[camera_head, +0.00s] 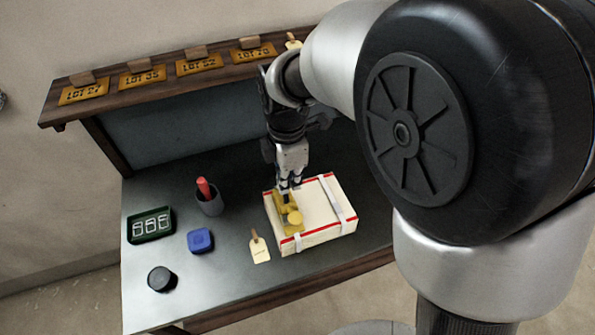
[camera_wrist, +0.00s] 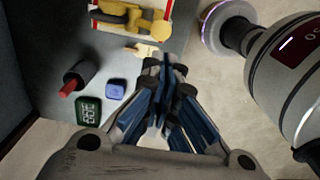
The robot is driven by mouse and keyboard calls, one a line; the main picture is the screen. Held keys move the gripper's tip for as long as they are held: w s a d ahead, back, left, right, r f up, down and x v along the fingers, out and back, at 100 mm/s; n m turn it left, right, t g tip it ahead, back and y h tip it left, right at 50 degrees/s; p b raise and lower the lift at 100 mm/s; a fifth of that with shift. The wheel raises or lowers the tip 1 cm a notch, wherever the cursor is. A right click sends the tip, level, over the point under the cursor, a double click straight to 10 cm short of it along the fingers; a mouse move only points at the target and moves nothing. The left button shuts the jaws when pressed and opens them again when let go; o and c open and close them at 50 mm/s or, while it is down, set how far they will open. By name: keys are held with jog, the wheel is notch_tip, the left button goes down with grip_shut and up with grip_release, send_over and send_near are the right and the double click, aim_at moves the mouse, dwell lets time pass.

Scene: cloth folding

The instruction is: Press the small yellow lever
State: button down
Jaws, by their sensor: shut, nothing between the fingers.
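A yellow lever device (camera_head: 287,211) lies on the left part of a cream box (camera_head: 318,205) with red edging and white straps. It has a round yellow knob at its near end. In the wrist view the yellow lever (camera_wrist: 132,18) shows at the top, with its round knob (camera_wrist: 160,30) to the right. My gripper (camera_head: 290,188) points down at the far end of the yellow device, its fingers shut and empty. Whether the fingertips touch the yellow part cannot be told. In the wrist view my gripper (camera_wrist: 160,65) covers the lower middle.
A shelf (camera_head: 150,83) with lot plates runs behind.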

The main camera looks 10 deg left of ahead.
aim_at(291, 220)
notch_tip(291, 220, down, 14)
jog(key=b, duration=0.3)
jog(key=shift+f+b, duration=0.15)
jog(key=shift+b, duration=0.3)
jog(key=shift+s+d+f+t+b, duration=0.15)
jog(key=shift+s+t+b, duration=0.15)
jog(key=shift+b, duration=0.15)
